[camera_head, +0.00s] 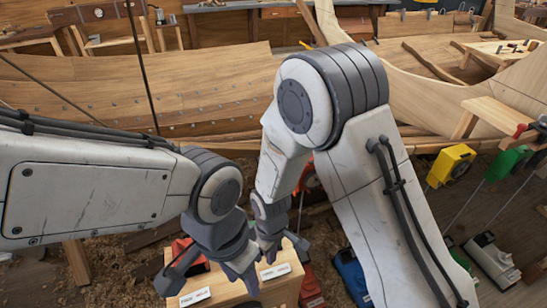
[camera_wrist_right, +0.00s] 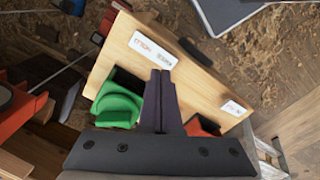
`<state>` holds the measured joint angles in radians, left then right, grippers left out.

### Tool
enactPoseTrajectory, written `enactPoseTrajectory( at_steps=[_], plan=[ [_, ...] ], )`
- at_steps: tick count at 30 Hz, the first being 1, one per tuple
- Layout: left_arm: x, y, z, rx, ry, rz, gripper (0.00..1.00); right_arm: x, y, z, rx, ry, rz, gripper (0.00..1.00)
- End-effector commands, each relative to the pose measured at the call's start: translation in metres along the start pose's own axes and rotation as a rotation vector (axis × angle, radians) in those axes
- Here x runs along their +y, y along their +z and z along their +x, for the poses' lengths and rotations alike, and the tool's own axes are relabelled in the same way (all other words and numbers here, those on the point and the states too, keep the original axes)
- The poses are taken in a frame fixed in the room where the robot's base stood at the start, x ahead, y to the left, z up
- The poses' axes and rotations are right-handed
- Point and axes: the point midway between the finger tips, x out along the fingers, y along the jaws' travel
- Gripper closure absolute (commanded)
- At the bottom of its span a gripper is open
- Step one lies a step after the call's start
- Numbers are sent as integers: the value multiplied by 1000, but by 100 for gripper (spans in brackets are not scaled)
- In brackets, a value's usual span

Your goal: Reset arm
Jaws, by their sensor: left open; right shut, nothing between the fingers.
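My left arm comes in from the left in the head view. Its gripper (camera_head: 212,284) is open, with its dark fingers spread over the light wooden box. My right arm reaches down from the upper middle, and its gripper (camera_head: 271,257) points down just right of and above the left one. In the right wrist view its two dark fingers (camera_wrist_right: 158,100) are pressed together with nothing between them. They are in front of the wooden box (camera_wrist_right: 185,72), which has white labels. The two grippers are close together in the head view; I cannot tell whether they touch.
The wooden box (camera_head: 285,288) stands below both grippers. A green item (camera_wrist_right: 118,106) and a red item (camera_wrist_right: 203,126) show by the box. A yellow tool (camera_head: 450,166) and a blue one (camera_head: 352,277) are at the right. A planked hull (camera_head: 140,92) stretches behind; shavings cover the floor.

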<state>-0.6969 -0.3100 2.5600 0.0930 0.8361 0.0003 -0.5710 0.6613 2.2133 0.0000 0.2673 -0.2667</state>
Motion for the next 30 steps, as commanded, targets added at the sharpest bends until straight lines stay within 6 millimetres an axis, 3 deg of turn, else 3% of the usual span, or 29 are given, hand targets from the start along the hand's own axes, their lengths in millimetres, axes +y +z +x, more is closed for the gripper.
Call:
enactPoseTrajectory(
  at_steps=[5,11,15,19,24,30],
  plan=[
    [0,0,0,0,0,0,55,-2,0,-13,7,1,7,100],
    [0,0,0,0,0,0,55,-20,18,-82,33,-5,60,100],
    [0,0,0,0,0,0,55,-39,49,-136,45,-20,111,100],
    [0,0,0,0,0,0,55,-56,83,-172,55,-38,152,100],
    [0,0,0,0,0,0,55,-72,119,-196,61,-58,188,100],
    [0,0,0,0,0,0,55,-78,134,-203,60,-67,202,100]
  ],
)
